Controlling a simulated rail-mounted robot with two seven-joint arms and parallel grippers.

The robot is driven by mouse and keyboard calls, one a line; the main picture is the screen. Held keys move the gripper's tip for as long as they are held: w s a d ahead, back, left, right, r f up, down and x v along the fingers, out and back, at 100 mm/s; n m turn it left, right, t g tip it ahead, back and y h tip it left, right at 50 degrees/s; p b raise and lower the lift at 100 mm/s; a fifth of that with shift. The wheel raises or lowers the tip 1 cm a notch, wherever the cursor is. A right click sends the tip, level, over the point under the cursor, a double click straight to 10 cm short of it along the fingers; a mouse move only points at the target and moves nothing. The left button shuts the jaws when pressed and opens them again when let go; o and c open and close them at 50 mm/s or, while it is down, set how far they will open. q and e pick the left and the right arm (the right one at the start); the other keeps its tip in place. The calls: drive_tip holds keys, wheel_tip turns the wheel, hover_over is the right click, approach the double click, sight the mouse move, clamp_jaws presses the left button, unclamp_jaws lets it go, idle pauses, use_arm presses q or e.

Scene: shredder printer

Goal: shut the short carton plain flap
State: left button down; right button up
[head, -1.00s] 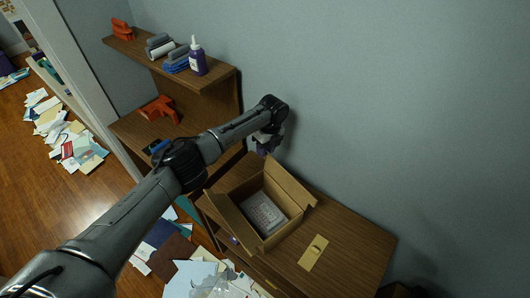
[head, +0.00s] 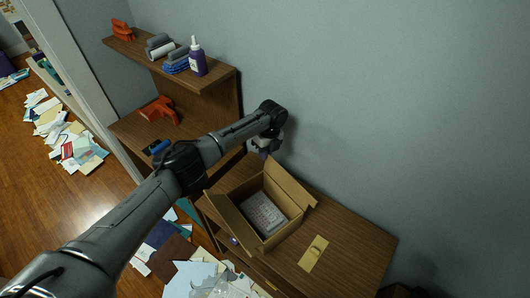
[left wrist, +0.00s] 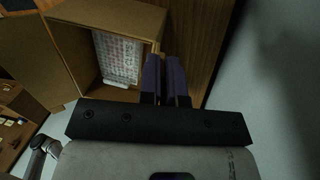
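The open brown carton (head: 246,190) stands on the wooden cabinet top with a pale patterned stack (head: 263,213) inside. One flap (head: 232,222) stands out along its left side, and another flap (head: 290,184) rises along its wall side. I cannot tell which flap is the short plain one. My left gripper (head: 266,153) is above the cabinet beyond the carton's far end, apart from it in the head view. In the left wrist view, its purple fingers (left wrist: 166,78) are close together with nothing visible between them, beside the carton's edge (left wrist: 153,55). My right gripper is not in view.
A tan strip with a small dark mark (head: 313,253) lies on the cabinet top (head: 355,247) right of the carton. A shelf (head: 215,77) at the upper left holds a purple bottle (head: 197,63). The wall is close behind. Papers (head: 195,278) litter the floor.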

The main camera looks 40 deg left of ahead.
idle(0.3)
use_arm(q)
drive_tip(key=shift+s+r+p, duration=0.15)
drive_tip(key=shift+r+p, duration=0.05)
drive_tip(key=shift+p, duration=0.35)
drive_tip(key=shift+s+a+f+t+h+p, duration=0.3)
drive_tip(key=shift+s+t+p, duration=0.4)
drive_tip(key=shift+t+p, duration=0.65)
drive_tip(key=shift+s+a+r+t+h+p, duration=0.1)
drive_tip(key=shift+s+t+h+p, duration=0.25)
drive_tip(key=shift+s+t+p, duration=0.9)
drive_tip(key=shift+s+a+f+t+h+p, duration=0.3)
drive_tip(key=shift+t+p, duration=0.5)
drive_tip(key=shift+p, duration=1.15)
drive_tip(key=shift+w+d+r, duration=0.1)
drive_tip(key=shift+w, duration=0.05)
drive_tip(key=c, duration=1.3)
unclamp_jaws()
drive_tip(key=shift+r, duration=0.1)
